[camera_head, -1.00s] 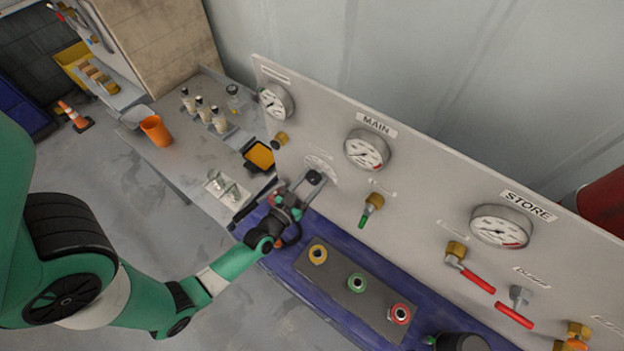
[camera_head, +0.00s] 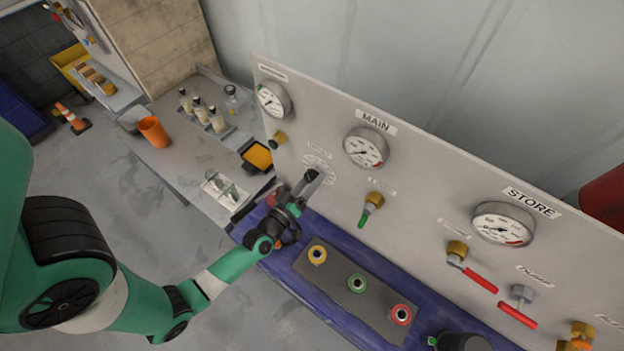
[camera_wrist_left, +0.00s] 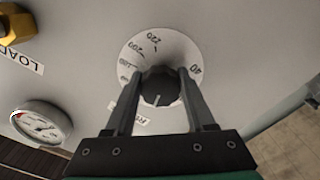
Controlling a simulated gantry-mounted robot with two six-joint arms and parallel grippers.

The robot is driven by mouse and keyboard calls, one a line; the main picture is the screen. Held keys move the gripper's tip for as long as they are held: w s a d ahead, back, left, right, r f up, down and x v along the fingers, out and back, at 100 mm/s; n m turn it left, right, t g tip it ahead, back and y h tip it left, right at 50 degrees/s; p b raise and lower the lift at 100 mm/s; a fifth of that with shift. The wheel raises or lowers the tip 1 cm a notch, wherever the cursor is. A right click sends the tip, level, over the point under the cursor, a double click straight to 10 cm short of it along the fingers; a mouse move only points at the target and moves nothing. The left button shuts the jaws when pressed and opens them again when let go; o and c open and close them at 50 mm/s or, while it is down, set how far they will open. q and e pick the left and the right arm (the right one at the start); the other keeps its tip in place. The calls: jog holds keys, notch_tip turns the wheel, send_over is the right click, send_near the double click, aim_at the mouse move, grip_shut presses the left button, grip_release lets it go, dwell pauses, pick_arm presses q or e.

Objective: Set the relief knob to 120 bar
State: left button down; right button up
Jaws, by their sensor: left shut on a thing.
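The relief knob (camera_wrist_left: 159,88) is a dark, ridged knob with a pale pointer line, set on a round white dial (camera_wrist_left: 160,50) on the panel. In the left wrist view its pointer line points down, toward the gripper base, and the marks 40, 200 and 220 show; the mark at the pointer is hidden. My left gripper (camera_wrist_left: 160,92) has its two fingers on either side of the knob, shut on it. In the head view the left gripper (camera_head: 309,183) is at the panel below the dial (camera_head: 319,166) and covers the knob. My right gripper is not in view.
The MAIN gauge (camera_head: 366,147) and STORE gauge (camera_head: 502,224) are on the panel. A green-handled valve (camera_head: 371,205) and red-handled valves (camera_head: 480,280) stick out to the right. A button box (camera_head: 340,292) sits below. Bottles and an orange cup (camera_head: 154,130) stand on the left bench.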

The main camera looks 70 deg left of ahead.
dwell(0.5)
pick_arm(q)
jog(key=shift+c, duration=1.2)
grip_release()
jog(key=v, duration=1.1)
jog(key=shift+s+d+p, duration=0.2)
jog(key=shift+s+p, duration=0.05)
jog(key=shift+p, duration=0.15)
